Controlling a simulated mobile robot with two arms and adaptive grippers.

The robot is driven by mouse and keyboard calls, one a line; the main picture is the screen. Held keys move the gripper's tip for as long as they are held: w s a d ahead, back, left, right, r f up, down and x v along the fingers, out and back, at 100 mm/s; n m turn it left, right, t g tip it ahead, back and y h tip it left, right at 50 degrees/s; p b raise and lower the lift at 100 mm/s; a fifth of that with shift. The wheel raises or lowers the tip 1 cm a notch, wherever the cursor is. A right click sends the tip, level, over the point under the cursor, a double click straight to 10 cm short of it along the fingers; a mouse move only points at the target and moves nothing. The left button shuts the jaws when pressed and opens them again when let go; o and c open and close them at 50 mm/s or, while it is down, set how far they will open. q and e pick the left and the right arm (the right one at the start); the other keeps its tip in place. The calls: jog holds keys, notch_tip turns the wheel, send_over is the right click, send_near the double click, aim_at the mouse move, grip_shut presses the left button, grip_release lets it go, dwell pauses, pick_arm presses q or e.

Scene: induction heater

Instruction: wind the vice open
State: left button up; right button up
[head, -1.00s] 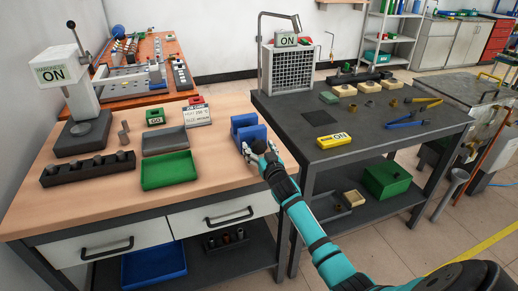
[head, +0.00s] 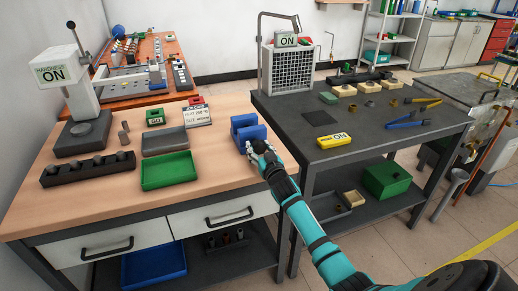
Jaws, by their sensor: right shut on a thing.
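The blue vice (head: 248,130) sits on the right part of the wooden bench, near its right edge. Its jaws show as two blue blocks with a gap between them. My right gripper (head: 254,148) is at the front of the vice, shut on what seems to be the vice's handle. The handle itself is mostly hidden by the fingers. My left gripper is not in view.
A hardness tester (head: 66,75) stands at the far left. A dark table (head: 375,130) with tools stands to the right.

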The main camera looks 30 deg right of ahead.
jog(key=shift+n, duration=2.5)
jog(key=o, duration=1.2)
jog(key=shift+s, duration=0.15)
jog(key=v, duration=1.1)
jog(key=shift+s, duration=0.4)
jog(key=shift+f, duration=0.1)
